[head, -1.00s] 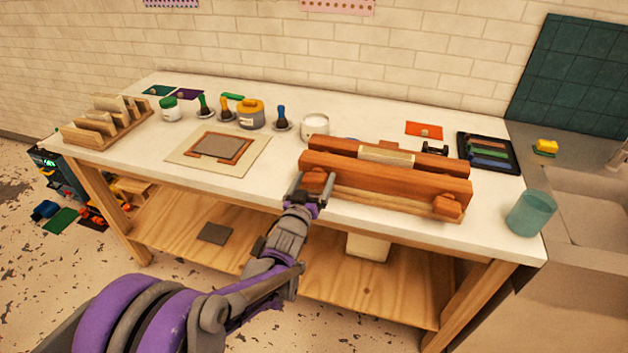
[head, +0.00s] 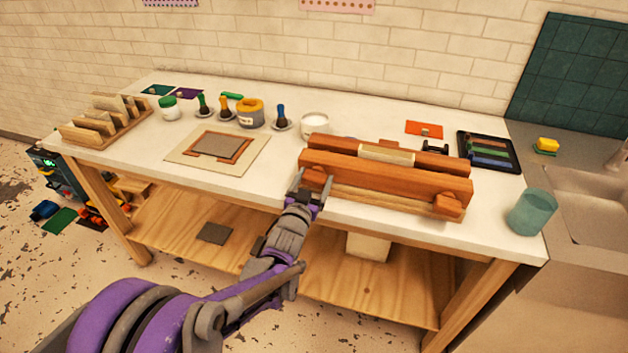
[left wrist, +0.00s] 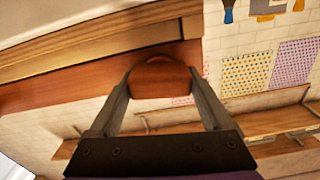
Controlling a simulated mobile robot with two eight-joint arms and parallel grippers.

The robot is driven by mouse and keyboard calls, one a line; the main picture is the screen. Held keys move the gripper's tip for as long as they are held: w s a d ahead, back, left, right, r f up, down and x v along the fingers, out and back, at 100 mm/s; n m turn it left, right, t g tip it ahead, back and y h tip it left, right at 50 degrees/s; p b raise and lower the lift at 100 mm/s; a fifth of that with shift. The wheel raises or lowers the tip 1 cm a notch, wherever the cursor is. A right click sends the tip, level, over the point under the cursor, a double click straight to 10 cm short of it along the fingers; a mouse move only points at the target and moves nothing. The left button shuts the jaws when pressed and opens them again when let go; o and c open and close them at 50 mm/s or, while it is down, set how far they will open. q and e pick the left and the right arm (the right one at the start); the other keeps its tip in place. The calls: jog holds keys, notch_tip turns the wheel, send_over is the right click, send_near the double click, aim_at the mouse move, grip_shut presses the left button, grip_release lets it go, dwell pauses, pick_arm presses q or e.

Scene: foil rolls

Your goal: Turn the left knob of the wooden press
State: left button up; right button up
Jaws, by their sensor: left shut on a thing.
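The wooden press (head: 400,178) lies on the white worktable, toward its right half, with two reddish-brown bars along its length and a pale piece between them. Its left knob (head: 314,178) is at the near left end, partly hidden by my gripper. My left gripper (head: 311,187) is shut on that knob. In the left wrist view the knob (left wrist: 160,80) sits between the two fingers, in front of the press's long bar (left wrist: 60,92). The right knob (head: 448,204) stands free at the near right end. My right gripper is not in view.
A teal cup (head: 532,212) stands right of the press near the table edge. A white bowl (head: 314,124) and a dark tray of coloured bars (head: 489,152) are behind it. A framed board (head: 218,150) lies to the left. The table's front edge runs below my gripper.

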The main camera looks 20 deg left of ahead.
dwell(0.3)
pick_arm(q)
jog(key=o, duration=1.2)
jog(key=shift+s, duration=0.1)
jog(key=shift+c, duration=0.2)
jog(key=s, duration=1)
jog(key=shift+s+a+b, duration=0.2)
jog(key=shift+s+b, duration=0.15)
jog(key=shift+s, duration=0.05)
